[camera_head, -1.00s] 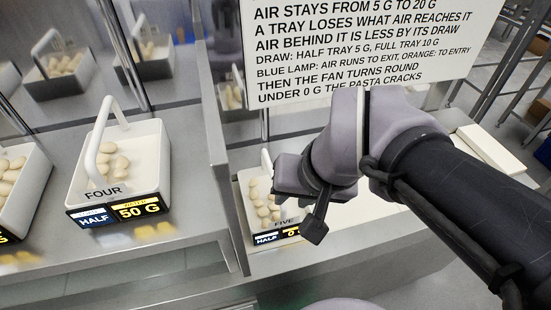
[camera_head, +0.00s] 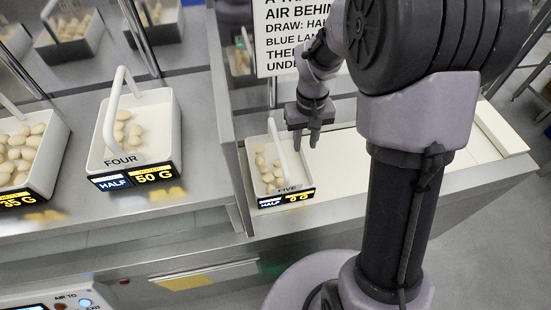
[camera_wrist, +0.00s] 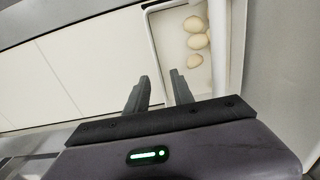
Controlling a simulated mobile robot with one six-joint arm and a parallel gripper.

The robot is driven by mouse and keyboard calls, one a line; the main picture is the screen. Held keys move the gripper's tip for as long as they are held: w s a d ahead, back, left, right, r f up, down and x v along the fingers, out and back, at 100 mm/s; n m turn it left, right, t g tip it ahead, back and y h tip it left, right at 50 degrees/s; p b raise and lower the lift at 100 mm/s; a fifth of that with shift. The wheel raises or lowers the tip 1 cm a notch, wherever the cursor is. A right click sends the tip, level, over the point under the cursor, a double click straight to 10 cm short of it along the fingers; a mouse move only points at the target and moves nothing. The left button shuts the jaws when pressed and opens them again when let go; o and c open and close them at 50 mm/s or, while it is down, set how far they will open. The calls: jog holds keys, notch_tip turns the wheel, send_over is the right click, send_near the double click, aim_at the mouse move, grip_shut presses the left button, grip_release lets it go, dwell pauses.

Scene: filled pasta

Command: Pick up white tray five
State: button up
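White tray five (camera_head: 297,176) stands on the counter right of the glass divider, with several pale pasta pieces inside. My gripper (camera_head: 306,146) points down just right of the handle, open and empty. I cannot tell whether the fingers reach the handle's depth.
White tray four (camera_head: 172,120), marked HALF and 50 G, stands left of the divider (camera_head: 232,130). Another tray (camera_head: 52,165) stands farther left. A sign (camera_head: 290,45) hangs behind the gripper. The pale counter strip (camera_head: 350,150) right of tray five is clear.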

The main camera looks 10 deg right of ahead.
jog(key=b, duration=0.1)
send_over(303, 168)
jog(key=f, duration=0.4)
jog(key=shift+w+a, duration=0.1)
jog(key=shift+w, duration=0.3)
jog(key=f+b, duration=0.1)
jog(key=f, duration=0.2)
jog(key=f+b, duration=0.2)
jog(key=f, duration=0.1)
jog(key=shift+s+d, duration=0.1)
jog(key=shift+d, duration=0.1)
jog(key=shift+r, duration=0.2)
grip_shut()
